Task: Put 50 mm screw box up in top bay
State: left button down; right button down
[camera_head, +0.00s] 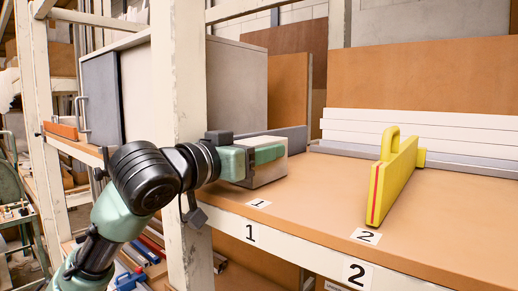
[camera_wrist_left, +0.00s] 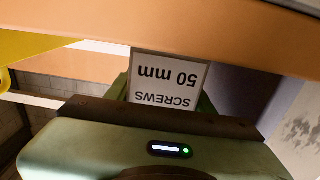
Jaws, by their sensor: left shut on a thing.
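A pale box, the 50 mm screw box (camera_head: 268,173), is at bay 1 of the shelf board (camera_head: 320,205), behind the small "1" tag. I cannot tell whether its base touches the board. My left gripper (camera_head: 257,157) reaches in from the left and is shut on the box. In the left wrist view the box's white label (camera_wrist_left: 168,78) reads "SCREWS 50 mm" upside down, between the fingers. The far finger is mostly hidden in the head view. My right gripper is not in view.
A yellow tool with a handle (camera_head: 392,182) stands at bay 2, right of the box. A white post (camera_head: 178,90) rises close behind my left arm. A grey cabinet (camera_head: 237,85) and white strips (camera_head: 420,130) lie behind. Board between box and yellow tool is clear.

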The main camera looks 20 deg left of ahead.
pick_arm(q)
jog(key=shift+d+f, duration=0.1)
jog(key=c, duration=0.6)
grip_release()
jog(key=shift+s, duration=0.1)
jog(key=shift+b+v, duration=3.05)
jog(key=shift+v, duration=2.85)
